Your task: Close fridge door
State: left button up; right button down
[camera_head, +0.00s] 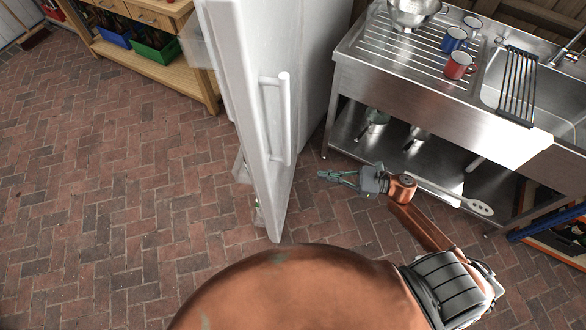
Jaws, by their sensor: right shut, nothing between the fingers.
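The white fridge door (262,130) stands open in the middle of the head view, swung out toward me, with its outer face and long vertical handle (284,120) turned to the right. Part of the white fridge body (322,50) shows behind it. Door shelves stick out on the door's left side, mostly hidden. My right gripper (324,175) is shut and empty, to the right of the door's lower part, pointing left at its outer face. A gap shows between the fingertips and the door in the picture. My left gripper is not in view.
A steel sink unit (450,130) with a colander (412,12), a blue mug (454,40) and a red mug (458,66) stands at the right, close to my right arm. A wooden shelf unit (165,68) stands at the upper left. The brick floor (110,210) at left is clear.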

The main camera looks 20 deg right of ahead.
aim_at(275, 167)
jog(key=x, duration=1.3)
jog(key=shift+w+a+r, duration=0.15)
jog(key=shift+a, duration=0.2)
jog(key=shift+a, duration=0.2)
